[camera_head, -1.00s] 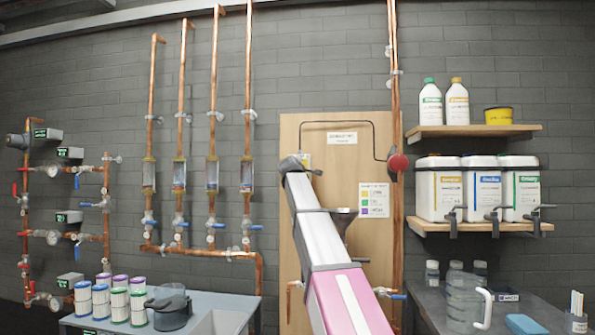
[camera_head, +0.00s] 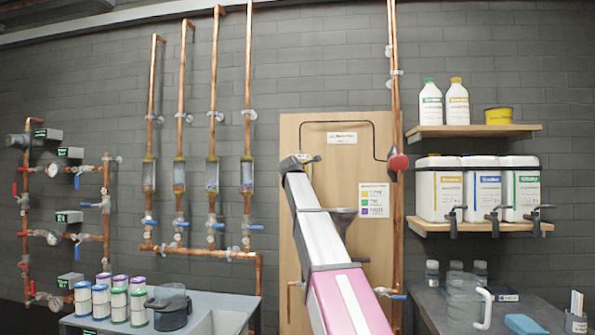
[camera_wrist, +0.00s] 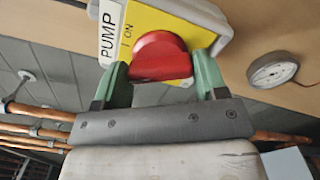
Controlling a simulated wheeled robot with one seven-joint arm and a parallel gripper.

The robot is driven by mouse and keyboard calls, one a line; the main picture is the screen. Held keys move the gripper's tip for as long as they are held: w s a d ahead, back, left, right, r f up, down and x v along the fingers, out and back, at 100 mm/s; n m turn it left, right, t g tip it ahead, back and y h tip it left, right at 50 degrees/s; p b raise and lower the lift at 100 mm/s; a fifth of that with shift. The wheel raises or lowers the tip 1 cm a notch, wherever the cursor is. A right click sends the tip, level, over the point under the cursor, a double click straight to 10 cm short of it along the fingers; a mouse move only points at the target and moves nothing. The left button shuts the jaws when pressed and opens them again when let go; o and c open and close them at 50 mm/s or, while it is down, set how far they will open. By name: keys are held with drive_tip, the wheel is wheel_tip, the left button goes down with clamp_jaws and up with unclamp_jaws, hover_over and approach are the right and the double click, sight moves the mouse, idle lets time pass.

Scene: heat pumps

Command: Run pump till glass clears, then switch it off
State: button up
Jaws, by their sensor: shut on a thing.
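The pump switch (camera_wrist: 195,15) is a yellow-faced box labelled PUMP and ON in the wrist view. Its red knob (camera_wrist: 158,55) sits between the two green fingers of my gripper (camera_wrist: 160,76), which is shut on it. In the head view my gripper (camera_head: 299,160) is at the upper part of the wooden board (camera_head: 288,122) and hides the switch. Sight glasses sit in the copper risers: one at far left (camera_head: 149,176), then a second (camera_head: 179,176), a third (camera_head: 212,176) and a fourth (camera_head: 246,176). They look bluish-grey and cloudy; fine detail is too small to tell.
A round gauge (camera_wrist: 272,72) is right of the switch in the wrist view. A red round part (camera_head: 398,163) is at the board's right edge. Shelves with containers (camera_head: 438,195) are at right. A bench with filters (camera_head: 82,299) is at lower left.

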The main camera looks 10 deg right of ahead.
drive_tip(key=n, duration=0.5)
drive_tip(key=shift+n, duration=0.4)
drive_tip(key=n, duration=0.5)
drive_tip(key=shift+n, duration=0.3)
drive_tip(key=o, duration=1)
drive_tip(key=shift+o, duration=0.2)
drive_tip(key=shift+s, duration=0.1)
drive_tip(key=v, duration=0.7)
drive_tip(key=shift+s+a, duration=0.15)
drive_tip(key=shift+s, duration=0.2)
